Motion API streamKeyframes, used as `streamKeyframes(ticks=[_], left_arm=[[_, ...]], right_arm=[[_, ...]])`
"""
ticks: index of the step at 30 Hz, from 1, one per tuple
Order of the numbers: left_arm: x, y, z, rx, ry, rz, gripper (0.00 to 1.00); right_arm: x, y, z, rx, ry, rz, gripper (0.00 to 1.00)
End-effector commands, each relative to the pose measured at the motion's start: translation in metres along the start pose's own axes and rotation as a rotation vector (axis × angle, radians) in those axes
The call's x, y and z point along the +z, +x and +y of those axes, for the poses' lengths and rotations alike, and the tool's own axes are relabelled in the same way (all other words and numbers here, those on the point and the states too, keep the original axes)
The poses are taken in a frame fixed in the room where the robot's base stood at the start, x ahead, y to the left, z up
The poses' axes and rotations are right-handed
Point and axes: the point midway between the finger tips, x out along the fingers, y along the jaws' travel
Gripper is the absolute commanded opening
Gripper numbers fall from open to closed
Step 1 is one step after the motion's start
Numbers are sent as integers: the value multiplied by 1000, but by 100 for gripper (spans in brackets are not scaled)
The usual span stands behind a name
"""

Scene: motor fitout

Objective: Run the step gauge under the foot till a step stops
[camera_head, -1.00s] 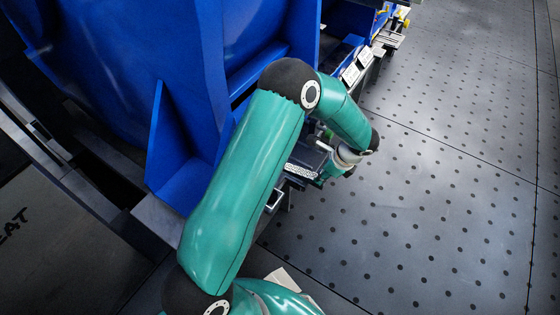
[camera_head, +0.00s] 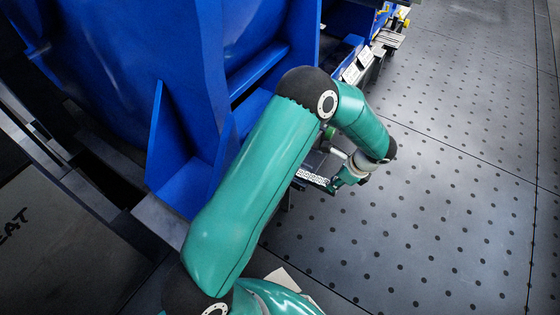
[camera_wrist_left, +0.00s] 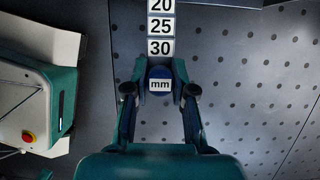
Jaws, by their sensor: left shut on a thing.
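The step gauge (camera_wrist_left: 160,26) runs away from my left gripper (camera_wrist_left: 160,90) in the left wrist view, with white labels 20, 25 and 30 and a round blue end marked mm. The left fingers are shut on that blue end. Its far part runs out of the top of that view. In the head view my left gripper (camera_head: 345,178) is low beside the blue motor (camera_head: 140,80); a pale marked strip (camera_head: 312,177), seemingly the gauge, points from it toward the motor. My arm hides the foot and the gauge's far end, so I cannot tell whether they touch. My right gripper is not in view.
A grey plate floor with dark holes (camera_head: 450,180) lies open to the right of the motor. More blue equipment with white labels (camera_head: 358,66) stands at the back. A dark panel with lettering (camera_head: 40,240) is at the left.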

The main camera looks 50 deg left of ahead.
Motion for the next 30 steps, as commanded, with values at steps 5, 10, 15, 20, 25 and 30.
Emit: streamKeyframes(ticks=[5, 10, 15, 20, 25, 30], left_arm=[[-1, -1, -1, -2, -1, 3, 0], [0, -4, -1, -3, -1, 2, 0], [4, -12, -1, -3, -1, 1, 0], [7, -20, -1, -3, -1, 1, 0], [10, -29, -1, -3, -2, 0, 0], [14, -38, -1, -3, -2, 0, 0]], right_arm=[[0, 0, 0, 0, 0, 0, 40], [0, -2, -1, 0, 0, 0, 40], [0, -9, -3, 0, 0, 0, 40], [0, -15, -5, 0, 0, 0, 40], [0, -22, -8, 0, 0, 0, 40], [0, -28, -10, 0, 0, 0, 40]])
